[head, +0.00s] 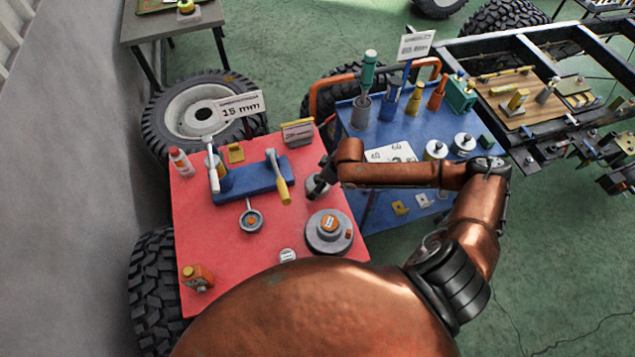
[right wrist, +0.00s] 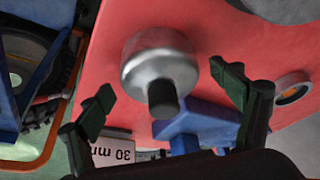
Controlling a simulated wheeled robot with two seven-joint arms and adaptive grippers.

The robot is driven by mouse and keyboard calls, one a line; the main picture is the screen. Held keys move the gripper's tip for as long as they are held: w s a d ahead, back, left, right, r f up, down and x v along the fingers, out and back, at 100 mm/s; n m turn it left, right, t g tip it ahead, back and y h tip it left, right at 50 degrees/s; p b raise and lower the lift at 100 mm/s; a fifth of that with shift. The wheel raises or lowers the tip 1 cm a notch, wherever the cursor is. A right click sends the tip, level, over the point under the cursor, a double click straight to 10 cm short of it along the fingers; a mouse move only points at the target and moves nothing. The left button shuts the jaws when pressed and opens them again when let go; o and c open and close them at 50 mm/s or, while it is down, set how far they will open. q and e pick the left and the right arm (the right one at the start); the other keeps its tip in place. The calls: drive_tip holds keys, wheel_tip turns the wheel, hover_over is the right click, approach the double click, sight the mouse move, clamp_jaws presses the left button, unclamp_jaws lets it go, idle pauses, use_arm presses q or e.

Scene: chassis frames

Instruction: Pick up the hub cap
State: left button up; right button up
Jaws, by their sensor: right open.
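The hub cap looks to be the silver round piece with a dark knob (right wrist: 158,62) on the red table, seen in the right wrist view. In the head view it (head: 313,187) is partly hidden by my right gripper (head: 322,181), at the table's right side. My right gripper also shows in the right wrist view (right wrist: 165,95). Its two dark fingers are spread, one on each side of the piece in that picture, with nothing between them held. Whether they are level with it I cannot tell. My left gripper is not in view.
A blue cart (head: 375,215) with tools stands to the right.

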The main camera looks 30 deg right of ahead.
drive_tip(key=shift+w+a+f, duration=0.15)
drive_tip(key=shift+w+f, duration=0.05)
drive_tip(key=shift+f, duration=0.45)
drive_tip(key=shift+c, duration=0.4)
drive_tip(key=c, duration=1.3)
drive_tip(key=shift+o, duration=0.2)
